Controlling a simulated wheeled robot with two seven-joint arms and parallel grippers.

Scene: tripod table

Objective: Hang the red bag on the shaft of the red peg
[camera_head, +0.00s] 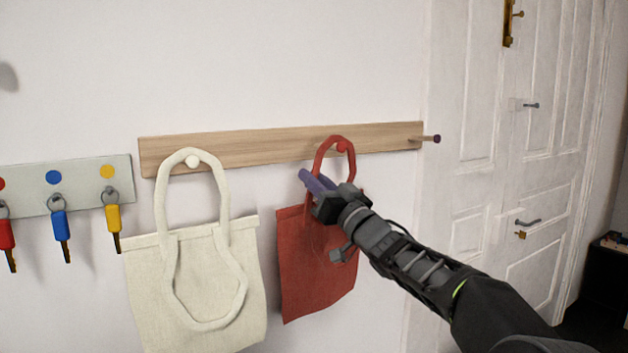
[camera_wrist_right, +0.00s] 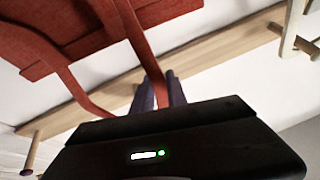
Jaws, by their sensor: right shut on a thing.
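The red bag (camera_head: 317,262) hangs against the wall below the wooden rail, slightly tilted. The top of its red handle (camera_head: 328,139) loops just above and around the red peg's round head (camera_head: 342,146); whether it rests on the shaft is unclear. My right gripper (camera_head: 312,183) is shut on the handle below the peg and covers part of it. In the right wrist view, the red handle (camera_wrist_right: 145,60) runs down to the purple-grey fingers (camera_wrist_right: 158,92), and the bag body (camera_wrist_right: 85,30) is at upper left. My left gripper is not in view.
The wooden rail (camera_head: 255,149) carries a white peg (camera_head: 192,161) with a cream bag (camera_head: 190,265) left of the red bag, and a purple-tipped peg (camera_head: 436,139) at right. A key board (camera_head: 85,172) is far left; a white door (camera_head: 500,180) is right.

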